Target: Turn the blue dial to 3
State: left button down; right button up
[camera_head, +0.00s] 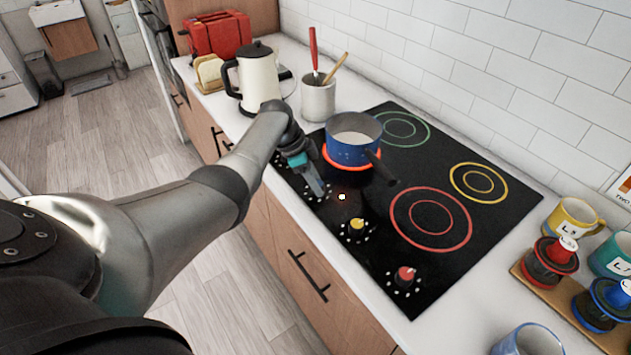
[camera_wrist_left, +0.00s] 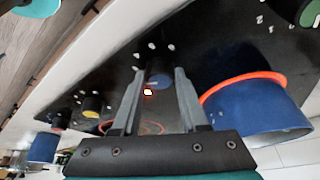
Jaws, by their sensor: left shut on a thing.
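The blue dial (camera_wrist_left: 158,80) shows in the left wrist view between the fingers, with white marks around it on the black cooktop (camera_head: 455,255). I cannot read which mark it points at. My left gripper (camera_head: 318,190) reaches down at the cooktop's front edge and hides the dial in the head view. In the left wrist view its two fingers (camera_wrist_left: 158,88) are closed on the blue dial's sides. A small bright spot shows beside the dial. My right gripper is not in view.
A blue pot (camera_head: 352,140) with pale contents stands on a glowing orange-red burner, its dark handle (camera_head: 382,168) pointing towards the front right. Yellow (camera_head: 357,225) and red (camera_head: 405,275) dials lie along the front edge. A kettle (camera_head: 257,78) and utensil crock (camera_head: 318,98) stand beyond.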

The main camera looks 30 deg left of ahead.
pick_arm(q)
jog(key=c, duration=0.9)
grip_release()
jog(key=shift+s+f, duration=0.25)
jog(key=o, duration=0.5)
jog(key=shift+w+r, duration=0.15)
jog(key=shift+c, duration=0.2)
jog(key=shift+a+r, duration=0.1)
jog(key=shift+r, duration=0.1)
jog(key=p+v, duration=0.2)
jog(key=v, duration=1.2)
jog(key=shift+r+p, duration=0.35)
jog(key=shift+r, duration=0.05)
